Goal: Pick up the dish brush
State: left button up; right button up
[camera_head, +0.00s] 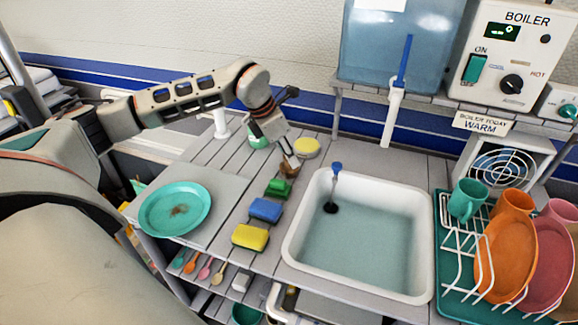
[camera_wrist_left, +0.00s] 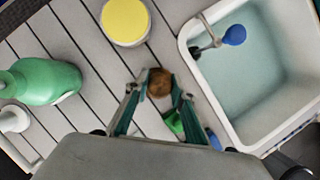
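A small brown, round-topped object, which looks like the dish brush (camera_head: 289,169), stands on the slatted counter left of the sink. In the left wrist view the brown top (camera_wrist_left: 159,83) lies between the fingertips. My left gripper (camera_head: 291,160) reaches down over it from above. Its two teal fingers (camera_wrist_left: 158,88) flank the brown top closely, one on each side; whether they touch it cannot be told. The brush's lower part is hidden. My right gripper is in neither view.
Green, blue (camera_head: 265,209) and yellow (camera_head: 250,236) sponges line the counter in front. A round yellow item (camera_head: 306,147) and a green bottle (camera_wrist_left: 45,82) are behind. The water-filled sink (camera_head: 290,250) is right, a teal plate (camera_head: 160,212) left, and a dish rack (camera_head: 452,240) far right.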

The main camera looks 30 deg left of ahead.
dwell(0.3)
pick_arm(q)
jog(key=shift+r, duration=0.25)
notch_tip(320, 180, up, 20)
jog(key=p, duration=0.2)
jog(key=shift+f, duration=0.25)
dwell(0.7)
